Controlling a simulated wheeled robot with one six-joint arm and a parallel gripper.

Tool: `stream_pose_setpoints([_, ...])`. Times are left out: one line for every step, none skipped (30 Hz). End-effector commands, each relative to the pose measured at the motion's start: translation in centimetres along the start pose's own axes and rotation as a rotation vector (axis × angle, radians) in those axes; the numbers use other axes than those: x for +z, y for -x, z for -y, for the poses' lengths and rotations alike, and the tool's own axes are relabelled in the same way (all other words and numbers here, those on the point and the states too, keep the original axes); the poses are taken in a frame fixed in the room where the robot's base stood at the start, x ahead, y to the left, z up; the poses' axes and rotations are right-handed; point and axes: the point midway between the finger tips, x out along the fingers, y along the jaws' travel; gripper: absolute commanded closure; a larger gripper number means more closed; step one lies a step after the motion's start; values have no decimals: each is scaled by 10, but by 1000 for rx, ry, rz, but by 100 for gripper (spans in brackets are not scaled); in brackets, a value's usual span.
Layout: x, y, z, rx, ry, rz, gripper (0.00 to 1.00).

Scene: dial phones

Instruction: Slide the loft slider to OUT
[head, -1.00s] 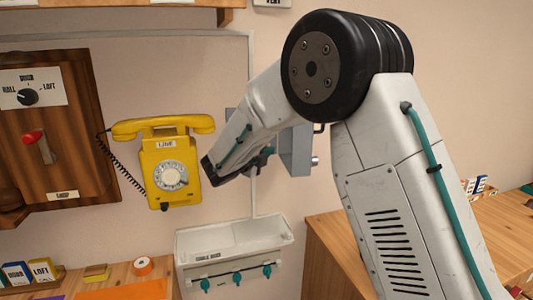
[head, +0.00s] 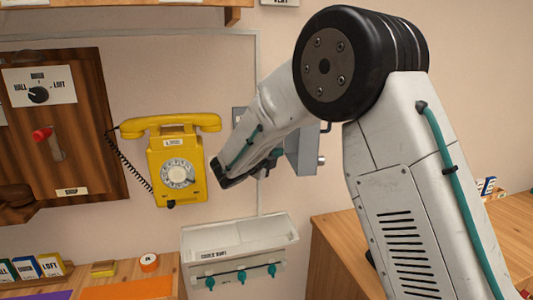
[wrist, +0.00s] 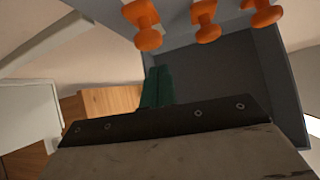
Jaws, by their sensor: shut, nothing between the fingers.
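No slider labelled LOFT or OUT can be made out in either view. A grey wall box (head: 302,150) stands right of the yellow phone, partly hidden behind my arm. In the wrist view, a dark grey box-like recess (wrist: 215,75) shows several orange knobs (wrist: 205,12) along its top edge. My gripper (wrist: 157,85) has green fingers that are shut and empty, below and left of these knobs, with no contact visible. In the head view, my gripper (head: 268,161) is small and partly hidden by my forearm, near the grey box's left side.
A yellow dial phone (head: 178,165) hangs left of my wrist. A white wall tray (head: 240,238) with teal knobs (head: 241,276) is below. A wooden panel (head: 90,140) with a HALL/DOOR/LOFT dial (head: 38,95) is at left. A wooden counter (head: 335,245) is lower right.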

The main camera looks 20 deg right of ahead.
Motion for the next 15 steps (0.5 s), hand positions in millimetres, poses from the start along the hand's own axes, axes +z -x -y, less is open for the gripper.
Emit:
stream_pose_setpoints([1,13,0,1,1,4,100])
stream_pose_setpoints([1,22,0,0,1,5,100])
stream_pose_setpoints([1,32,0,0,0,5,100])
stream_pose_setpoints([2,40,0,1,0,6,100])
stream_pose_setpoints([2,46,0,0,0,5,100])
stream_pose_setpoints([1,55,0,0,1,5,100])
stream_pose_setpoints([1,62,-1,1,1,5,100])
stream_pose_setpoints([2,68,-1,0,1,5,100])
stream_pose_setpoints([2,75,0,0,1,6,100])
stream_pose_setpoints([2,80,0,0,1,5,100])
stream_pose_setpoints([2,84,0,1,0,4,100])
stream_pose_setpoints([2,89,0,1,0,4,100])
stream_pose_setpoints([2,92,0,0,0,4,100])
stream_pose_setpoints([1,95,0,0,0,3,100])
stream_pose_setpoints([1,98,0,-1,0,3,100])
